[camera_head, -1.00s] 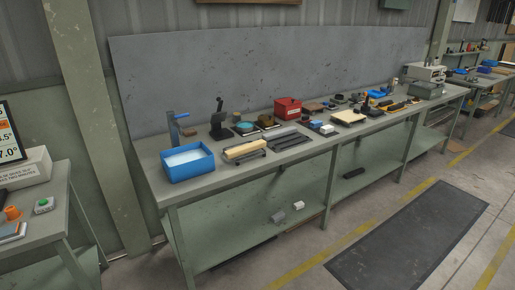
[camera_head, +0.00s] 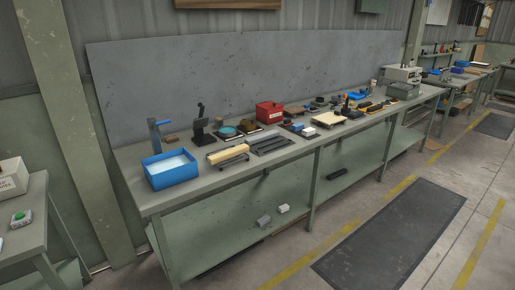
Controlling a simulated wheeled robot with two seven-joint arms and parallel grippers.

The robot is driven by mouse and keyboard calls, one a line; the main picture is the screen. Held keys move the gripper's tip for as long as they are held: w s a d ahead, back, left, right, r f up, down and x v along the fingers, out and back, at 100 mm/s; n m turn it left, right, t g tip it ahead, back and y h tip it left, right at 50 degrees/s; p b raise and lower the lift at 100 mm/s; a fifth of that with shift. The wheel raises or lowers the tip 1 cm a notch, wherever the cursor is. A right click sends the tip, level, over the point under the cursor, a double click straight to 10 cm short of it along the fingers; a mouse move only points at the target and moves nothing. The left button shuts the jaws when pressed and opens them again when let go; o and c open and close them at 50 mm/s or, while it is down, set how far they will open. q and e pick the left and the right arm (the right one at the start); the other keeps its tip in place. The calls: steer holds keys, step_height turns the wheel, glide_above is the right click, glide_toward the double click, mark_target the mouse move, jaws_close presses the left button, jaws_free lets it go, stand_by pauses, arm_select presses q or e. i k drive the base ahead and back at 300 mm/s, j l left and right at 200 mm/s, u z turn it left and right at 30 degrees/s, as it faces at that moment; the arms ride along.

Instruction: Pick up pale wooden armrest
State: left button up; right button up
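A pale wooden bar (camera_head: 228,152), which looks like the armrest, lies on a small dark holder near the left part of the long workbench (camera_head: 151,203). It sits just right of a blue bin (camera_head: 170,169) and left of dark grey slotted strips (camera_head: 270,144). A flat pale board (camera_head: 328,119) lies farther right on the bench. Neither of my grippers shows in the head view.
A red box (camera_head: 269,112) and several small tools stand along the bench. Another table (camera_head: 25,236) stands at the left. The floor in front holds a dark mat (camera_head: 390,235) and is clear.

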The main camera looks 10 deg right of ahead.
mark_target(230, 153)
steer(key=i+j+z, duration=0.1)
steer(key=z, duration=0.25)
steer(key=i+j+z, duration=0.2)
steer(key=z, duration=0.2)
steer(key=i+j+z, duration=0.35)
steer(key=k+l, duration=0.1)
